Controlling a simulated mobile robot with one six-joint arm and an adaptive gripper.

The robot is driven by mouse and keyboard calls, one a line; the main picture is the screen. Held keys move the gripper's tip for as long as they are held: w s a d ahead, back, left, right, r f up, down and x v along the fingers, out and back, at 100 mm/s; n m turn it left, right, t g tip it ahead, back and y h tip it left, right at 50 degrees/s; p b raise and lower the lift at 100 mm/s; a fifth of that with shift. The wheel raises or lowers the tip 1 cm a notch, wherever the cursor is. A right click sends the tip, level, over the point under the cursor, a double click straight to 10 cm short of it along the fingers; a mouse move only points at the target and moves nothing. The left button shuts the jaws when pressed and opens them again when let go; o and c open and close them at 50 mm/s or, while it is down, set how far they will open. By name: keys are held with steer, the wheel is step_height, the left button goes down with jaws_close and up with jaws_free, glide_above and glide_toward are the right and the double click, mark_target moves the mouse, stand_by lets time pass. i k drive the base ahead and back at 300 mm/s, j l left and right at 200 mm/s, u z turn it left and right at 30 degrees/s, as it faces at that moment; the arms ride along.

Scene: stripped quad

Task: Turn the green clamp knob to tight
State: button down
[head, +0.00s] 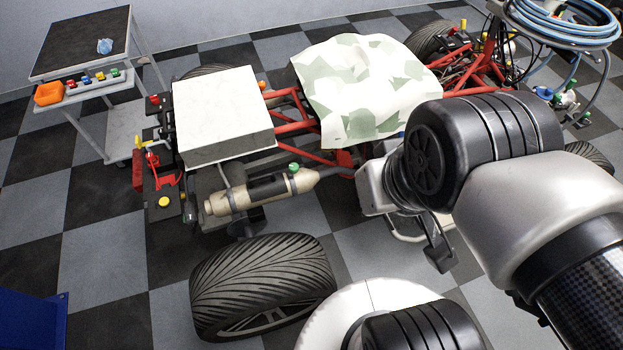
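A small green knob (294,168) sits on top of a cream and black cylinder (265,190) that lies along the near side of the vehicle frame. It looks like the clamp knob; its turned position is too small to read. My gripper (437,250) is to the right of the cylinder and apart from the knob. Only a dark finger-like part of it shows below my silver wrist. The rest is hidden behind my arm, so I cannot tell how far its fingers are apart.
A white box (222,105) and a camouflage cloth (362,85) cover parts of the red frame (290,127). A large tyre (262,283) stands in front of the cylinder. A grey cart (85,50) holds an orange bin (48,93) and several small coloured knobs.

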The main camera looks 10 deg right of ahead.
mark_target(294, 167)
steer(key=l+u, duration=0.65)
steer(key=l, duration=0.3)
steer(key=i+l+u, duration=0.35)
steer(key=l, duration=0.15)
steer(key=k+j, duration=0.05)
